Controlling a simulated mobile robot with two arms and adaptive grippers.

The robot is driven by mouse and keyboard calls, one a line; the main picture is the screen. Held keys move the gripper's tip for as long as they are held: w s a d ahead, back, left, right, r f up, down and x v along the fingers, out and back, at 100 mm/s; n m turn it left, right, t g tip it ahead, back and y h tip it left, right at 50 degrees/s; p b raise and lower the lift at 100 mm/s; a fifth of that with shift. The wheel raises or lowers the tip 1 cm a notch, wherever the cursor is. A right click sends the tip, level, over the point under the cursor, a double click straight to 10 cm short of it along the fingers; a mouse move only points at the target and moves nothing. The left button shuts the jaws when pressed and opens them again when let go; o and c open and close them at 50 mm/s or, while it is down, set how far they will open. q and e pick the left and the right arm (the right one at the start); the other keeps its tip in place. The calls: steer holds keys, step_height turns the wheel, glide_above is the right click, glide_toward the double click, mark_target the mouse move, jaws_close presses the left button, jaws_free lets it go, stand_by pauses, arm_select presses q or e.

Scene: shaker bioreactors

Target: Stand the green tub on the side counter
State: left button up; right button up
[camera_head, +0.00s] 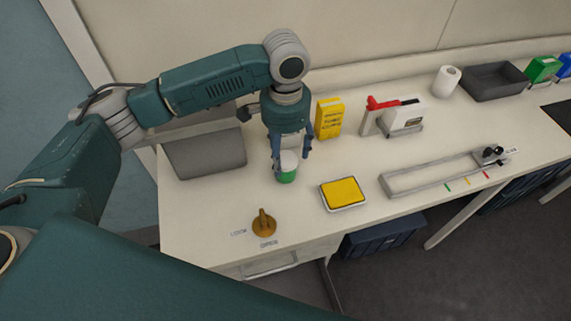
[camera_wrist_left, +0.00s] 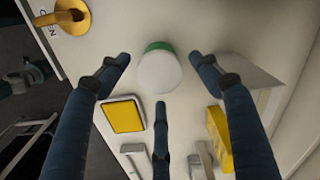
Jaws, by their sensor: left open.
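A green tub with a white lid (camera_head: 287,169) stands upright on the light counter (camera_head: 210,215), near its left end. My left gripper (camera_head: 290,158) points down above and around it, with its fingers spread. In the left wrist view the tub's white lid (camera_wrist_left: 160,72) shows beyond the fingertips of my open left gripper (camera_wrist_left: 160,85), with a strip of green at its far edge. I cannot tell whether any finger touches the tub. My right gripper does not show.
A yellow pad on a tray (camera_head: 343,193) lies right of the tub. A yellow box (camera_head: 329,118) stands behind. A grey bin (camera_head: 205,154) is to the left, and an orange knob (camera_head: 264,224) sits near the front edge. A long metal rail (camera_head: 430,177) lies further right.

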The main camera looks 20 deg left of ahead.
mark_target(286, 159)
arm_select(q)
step_height(286, 159, up, 7)
steer(key=shift+f+b, duration=0.1)
steer(key=shift+b, duration=0.45)
